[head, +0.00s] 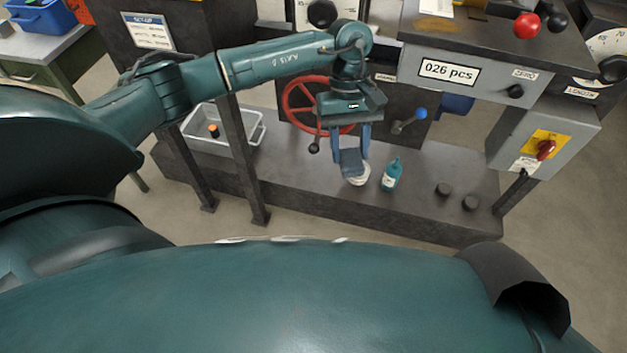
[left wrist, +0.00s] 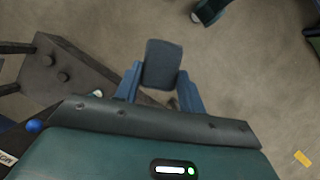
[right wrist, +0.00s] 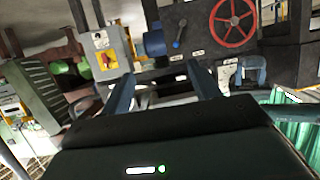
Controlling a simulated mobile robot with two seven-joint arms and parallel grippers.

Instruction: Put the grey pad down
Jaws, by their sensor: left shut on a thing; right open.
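The grey pad (head: 352,162) is held between the two blue fingers of my left gripper (head: 350,150), above the dark bench. In the left wrist view the pad (left wrist: 163,64) shows as a rounded dark grey block between the fingertips. A pale round thing (head: 359,179) shows just below the pad in the head view; I cannot tell whether they touch. My right gripper (right wrist: 162,82) shows only in the right wrist view, with its fingers wide apart and nothing between them.
A teal bottle (head: 391,175) stands right of the pad on the dark bench (head: 425,205). Two dark knobs (head: 442,189) are farther right. A grey bin (head: 238,145) holds an orange-topped thing at left. Behind are a red handwheel (head: 291,97) and a blue-tipped lever (head: 420,114).

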